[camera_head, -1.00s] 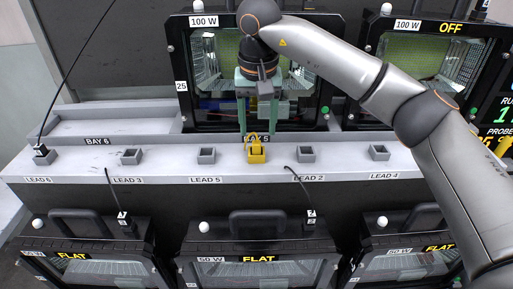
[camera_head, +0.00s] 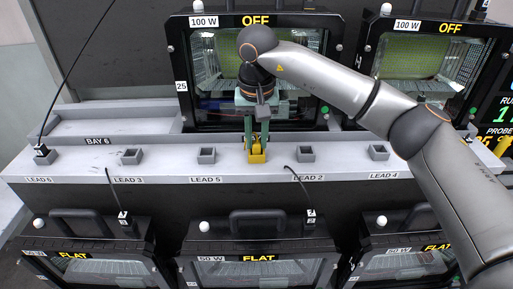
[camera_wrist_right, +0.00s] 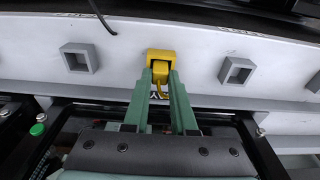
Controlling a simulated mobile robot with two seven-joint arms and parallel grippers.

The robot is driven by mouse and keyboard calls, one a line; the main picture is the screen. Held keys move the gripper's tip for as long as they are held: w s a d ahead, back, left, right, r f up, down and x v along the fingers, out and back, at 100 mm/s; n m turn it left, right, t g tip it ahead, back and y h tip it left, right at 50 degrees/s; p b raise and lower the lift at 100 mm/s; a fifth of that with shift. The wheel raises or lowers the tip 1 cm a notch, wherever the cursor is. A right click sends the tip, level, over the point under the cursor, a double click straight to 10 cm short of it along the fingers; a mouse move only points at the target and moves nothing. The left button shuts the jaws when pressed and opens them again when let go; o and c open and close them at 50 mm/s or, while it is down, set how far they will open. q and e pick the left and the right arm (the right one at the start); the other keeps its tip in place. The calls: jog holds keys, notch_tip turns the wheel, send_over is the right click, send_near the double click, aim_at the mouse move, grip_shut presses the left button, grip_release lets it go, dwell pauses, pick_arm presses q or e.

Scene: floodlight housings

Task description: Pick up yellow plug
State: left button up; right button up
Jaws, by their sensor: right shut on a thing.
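The yellow plug (camera_head: 257,149) sits at the yellow socket position on the light grey ledge, between the LEAD 5 and LEAD 2 sockets. My right gripper (camera_head: 256,138) reaches down onto it from above, its green fingers shut on the plug. In the right wrist view the yellow plug (camera_wrist_right: 161,75) lies between the tips of the two green fingers (camera_wrist_right: 160,82). I cannot tell whether the plug is clear of the ledge. My left gripper is not in view.
Empty grey sockets (camera_head: 207,155) and (camera_head: 305,154) flank the plug on the ledge (camera_head: 170,172). A floodlight housing marked 100 W (camera_head: 203,21) stands behind my gripper. Several 50 W housings (camera_head: 257,225) stand below. Black leads (camera_head: 296,180) hang over the ledge's front.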

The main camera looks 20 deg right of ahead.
aim_at(256, 141)
grip_shut()
jog(key=shift+r, duration=0.15)
jog(key=shift+r, duration=0.3)
notch_tip(256, 141, up, 2)
jog(key=shift+r, duration=0.15)
jog(key=s+d+r+b, duration=0.1)
jog(key=s+r, duration=0.8)
jog(key=s, duration=0.5)
jog(key=shift+d+r, duration=0.3)
jog(key=shift+r, duration=0.1)
